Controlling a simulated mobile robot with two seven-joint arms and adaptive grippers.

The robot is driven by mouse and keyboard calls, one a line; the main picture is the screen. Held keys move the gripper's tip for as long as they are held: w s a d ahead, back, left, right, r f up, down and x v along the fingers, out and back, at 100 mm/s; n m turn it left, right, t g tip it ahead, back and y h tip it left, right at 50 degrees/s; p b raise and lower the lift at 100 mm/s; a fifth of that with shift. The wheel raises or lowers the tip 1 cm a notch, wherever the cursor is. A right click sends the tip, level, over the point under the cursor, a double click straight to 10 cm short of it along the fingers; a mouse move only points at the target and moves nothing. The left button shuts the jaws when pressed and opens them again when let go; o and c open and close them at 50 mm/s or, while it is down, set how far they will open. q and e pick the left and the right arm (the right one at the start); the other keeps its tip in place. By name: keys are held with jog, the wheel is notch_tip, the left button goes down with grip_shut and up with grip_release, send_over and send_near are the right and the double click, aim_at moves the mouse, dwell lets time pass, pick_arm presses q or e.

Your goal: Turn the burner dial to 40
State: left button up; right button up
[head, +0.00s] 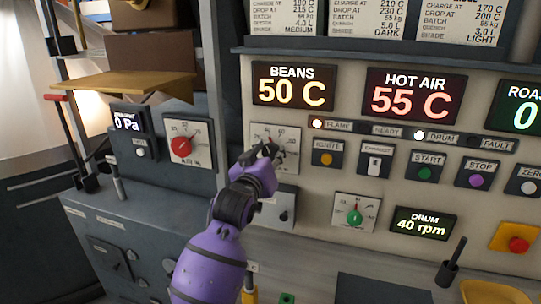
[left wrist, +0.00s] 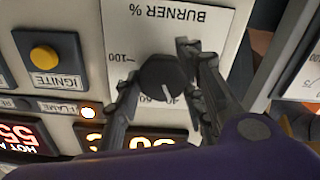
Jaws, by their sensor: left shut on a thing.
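The burner plate (head: 288,133) is on the panel below the BEANS display, mostly covered by my left gripper (head: 264,153) in the head view. In the left wrist view the plate (left wrist: 190,22) appears upside down with the label BURNER %. The black burner dial (left wrist: 160,77) sits between the two fingers of my left gripper (left wrist: 155,85), which is shut on it. The dial's white pointer line faces the scale between the 60 and 40 marks; the exact value cannot be told. My right gripper is not in view.
The IGNITE button (head: 327,158) is right of the burner plate. A switch plate (head: 284,214) and a green dial (head: 354,217) are below. The red air dial (head: 181,148) is left. Displays read BEANS 50 C (head: 292,87) and HOT AIR 55 C (head: 414,96).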

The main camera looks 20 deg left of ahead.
pick_arm(q)
jog(key=shift+d+f+m, duration=0.1)
jog(key=shift+m, duration=0.5)
jog(key=o, duration=1.1)
jog(key=shift+s, duration=0.25)
jog(key=s, duration=1.1)
jog(key=shift+s+a, duration=0.2)
jog(key=shift+s, duration=0.05)
